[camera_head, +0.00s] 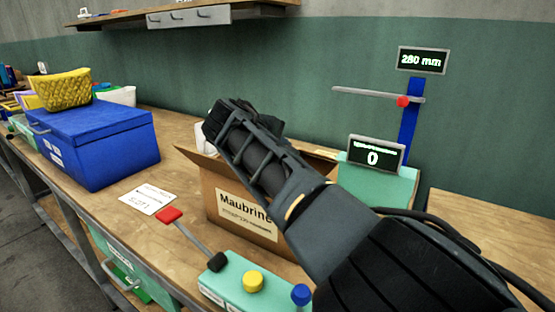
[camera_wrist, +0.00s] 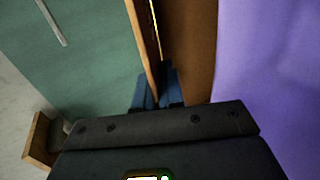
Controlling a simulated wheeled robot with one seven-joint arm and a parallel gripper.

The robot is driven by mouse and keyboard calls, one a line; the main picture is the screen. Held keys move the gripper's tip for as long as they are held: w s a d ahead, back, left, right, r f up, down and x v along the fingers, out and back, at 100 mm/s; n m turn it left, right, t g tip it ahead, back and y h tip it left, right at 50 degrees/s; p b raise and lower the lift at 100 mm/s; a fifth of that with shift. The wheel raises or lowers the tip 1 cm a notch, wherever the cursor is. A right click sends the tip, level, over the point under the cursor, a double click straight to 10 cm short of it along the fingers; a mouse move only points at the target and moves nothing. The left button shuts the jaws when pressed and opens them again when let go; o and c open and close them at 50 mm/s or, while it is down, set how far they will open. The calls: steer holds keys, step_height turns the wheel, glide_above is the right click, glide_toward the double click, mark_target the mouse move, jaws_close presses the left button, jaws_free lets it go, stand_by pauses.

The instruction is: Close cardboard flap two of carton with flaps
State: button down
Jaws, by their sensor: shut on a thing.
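The carton (camera_head: 240,215) is an open brown box labelled "Maubrinc…" on the workbench. One flap (camera_head: 196,163) stands out to its left, and another flap edge (camera_head: 322,154) shows behind my arm at the right. My arm crosses in front of the carton, with the gripper end over its far upper side; the fingertips are hidden in the head view. In the wrist view, the blue fingers of my gripper (camera_wrist: 157,88) are shut on the edge of a thin cardboard flap (camera_wrist: 143,38). A darker brown cardboard face (camera_wrist: 188,45) lies beside it. I cannot tell which flap is held.
A press with a lever (camera_head: 192,238), a yellow button (camera_head: 253,281) and a blue knob (camera_head: 301,294) stands in front of the carton. A display (camera_head: 373,156) reading 0 and a blue post (camera_head: 409,135) stand right. A blue box (camera_head: 95,145) is left.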

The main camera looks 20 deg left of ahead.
steer(key=shift+f, duration=0.15)
stand_by(0.3)
steer(key=c, duration=1.3)
jaws_free()
steer(key=shift+s, duration=0.1)
steer(key=shift+v, duration=3.9)
steer(key=shift+c, duration=0.3)
